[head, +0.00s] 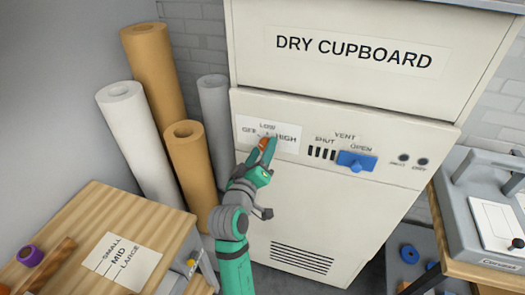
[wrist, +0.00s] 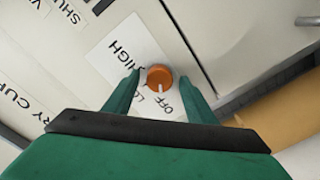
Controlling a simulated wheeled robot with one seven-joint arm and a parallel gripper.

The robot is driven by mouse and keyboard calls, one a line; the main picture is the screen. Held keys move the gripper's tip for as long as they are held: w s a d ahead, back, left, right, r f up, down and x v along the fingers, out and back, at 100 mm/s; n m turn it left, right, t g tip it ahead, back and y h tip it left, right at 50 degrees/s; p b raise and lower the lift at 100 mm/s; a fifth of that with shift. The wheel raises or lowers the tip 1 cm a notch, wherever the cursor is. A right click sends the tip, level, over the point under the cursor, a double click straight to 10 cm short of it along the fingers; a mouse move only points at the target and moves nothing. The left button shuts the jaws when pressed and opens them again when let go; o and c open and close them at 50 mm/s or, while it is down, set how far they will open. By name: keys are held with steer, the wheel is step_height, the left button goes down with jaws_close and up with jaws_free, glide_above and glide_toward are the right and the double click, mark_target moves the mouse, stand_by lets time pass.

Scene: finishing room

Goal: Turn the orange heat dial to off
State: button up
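The orange heat dial (head: 263,143) is on the front panel of the cream dry cupboard (head: 327,215), partly hidden by my gripper in the head view. The wrist view shows the dial (wrist: 159,76) clearly, with a white mark pointing down toward the word OFF. The words LOW and HIGH lie to its left. My green gripper (head: 261,153) is at the dial. In the wrist view my gripper (wrist: 158,86) is open, one finger on each side of the dial, with a visible gap at both sides.
A blue vent slider (head: 356,161) sits right of the dial, by OPEN. Paper rolls (head: 190,150) stand left of the cupboard. A wooden table (head: 80,225) is at lower left and a grey machine (head: 480,205) at right.

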steer(key=v, duration=1.1)
steer(key=shift+w, duration=0.1)
steer(key=s+f+g+y, duration=0.1)
steer(key=s+f+y, duration=0.2)
steer(key=s+f, duration=0.6)
steer(key=s+f+y, duration=0.2)
steer(key=s+f, duration=0.4)
steer(key=f, duration=0.5)
steer(key=s+d+f+m, duration=0.1)
steer(key=s+m, duration=0.2)
steer(key=s, duration=0.8)
steer(key=s+d+f+m, duration=0.1)
steer(key=s+d+m, duration=0.1)
steer(key=s, duration=0.9)
steer(key=shift+d+m+g, duration=0.25)
steer(key=shift+m+g, duration=0.05)
steer(key=shift+m, duration=0.1)
steer(key=shift+s, duration=0.15)
